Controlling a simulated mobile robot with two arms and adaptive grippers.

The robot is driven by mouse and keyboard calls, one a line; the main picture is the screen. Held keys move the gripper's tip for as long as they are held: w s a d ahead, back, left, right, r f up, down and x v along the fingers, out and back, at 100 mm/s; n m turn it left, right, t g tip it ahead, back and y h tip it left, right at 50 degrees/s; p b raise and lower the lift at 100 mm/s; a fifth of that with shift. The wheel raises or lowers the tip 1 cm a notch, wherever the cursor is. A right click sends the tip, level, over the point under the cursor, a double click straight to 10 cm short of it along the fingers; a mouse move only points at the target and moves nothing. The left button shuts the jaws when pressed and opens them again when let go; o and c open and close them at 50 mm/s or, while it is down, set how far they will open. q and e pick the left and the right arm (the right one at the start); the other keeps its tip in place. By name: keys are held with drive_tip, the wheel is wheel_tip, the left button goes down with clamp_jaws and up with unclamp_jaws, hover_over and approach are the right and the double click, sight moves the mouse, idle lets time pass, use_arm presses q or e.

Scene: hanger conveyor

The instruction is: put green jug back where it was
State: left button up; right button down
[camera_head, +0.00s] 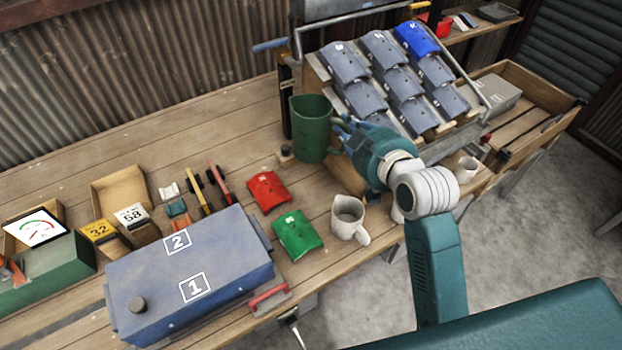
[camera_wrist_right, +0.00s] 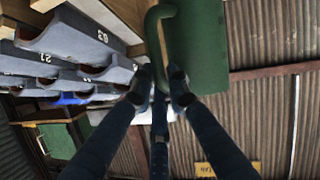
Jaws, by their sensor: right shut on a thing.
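The green jug (camera_head: 311,130) is upright near the back of the workbench, left of the rack of grey plates. In the head view I cannot tell for sure if its base touches the bench. My right gripper (camera_head: 343,132) reaches it from the right and is shut on its handle. The right wrist view shows the jug's body (camera_wrist_right: 205,45) and the gripper's fingers (camera_wrist_right: 162,85) around the green handle (camera_wrist_right: 153,38). My left gripper is in neither view.
A rack of grey plates (camera_head: 368,98) with one blue plate (camera_head: 415,39) stands right of the jug. A white mug (camera_head: 348,217), red plate (camera_head: 268,190), green plate (camera_head: 297,234) and blue box (camera_head: 225,235) sit in front. Bench left of the jug is clear.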

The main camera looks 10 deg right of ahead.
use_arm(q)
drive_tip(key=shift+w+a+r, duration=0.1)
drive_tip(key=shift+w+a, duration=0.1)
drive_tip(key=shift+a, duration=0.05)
use_arm(e)
wheel_tip(320, 180, down, 16)
drive_tip(key=w+m+h, duration=0.1)
drive_tip(key=h, duration=0.1)
drive_tip(key=shift+w+a, duration=0.2)
drive_tip(key=shift+w, duration=0.2)
drive_tip(key=shift+f, duration=0.15)
drive_tip(key=c, duration=1.7)
unclamp_jaws()
use_arm(q)
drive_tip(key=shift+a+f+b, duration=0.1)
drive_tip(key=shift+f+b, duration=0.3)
drive_tip(key=shift+b, duration=0.1)
use_arm(e)
drive_tip(key=v, duration=1.2)
drive_tip(key=shift+s, duration=0.1)
